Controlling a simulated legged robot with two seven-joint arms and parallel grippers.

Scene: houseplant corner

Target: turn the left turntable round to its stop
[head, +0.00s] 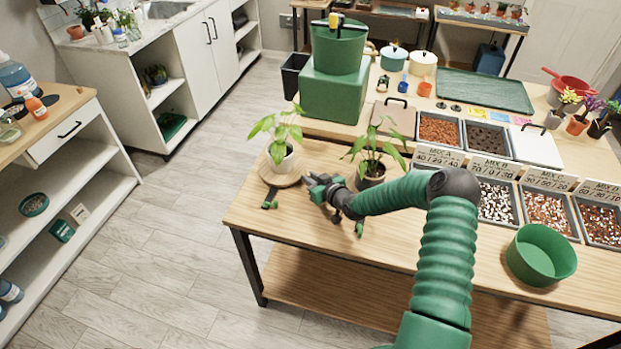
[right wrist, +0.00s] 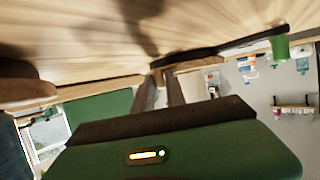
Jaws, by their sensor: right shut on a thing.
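The left turntable (head: 272,177) is a round wooden disc near the table's left corner. A white pot (head: 281,158) with a leafy plant stands on it. My right gripper (head: 311,182) is at the disc's right edge, shut on a part of the turntable; the gripped part is mostly hidden in the head view. In the right wrist view my fingers (right wrist: 165,85) close at a dark bar (right wrist: 225,47). My left gripper is out of view.
A plant in a dark pot (head: 370,174) stands close behind my right gripper, with another small green piece (head: 359,228) in front. A large green bin (head: 332,95) stands behind. Trays of mix (head: 496,203) and a green bowl (head: 541,255) are to the right.

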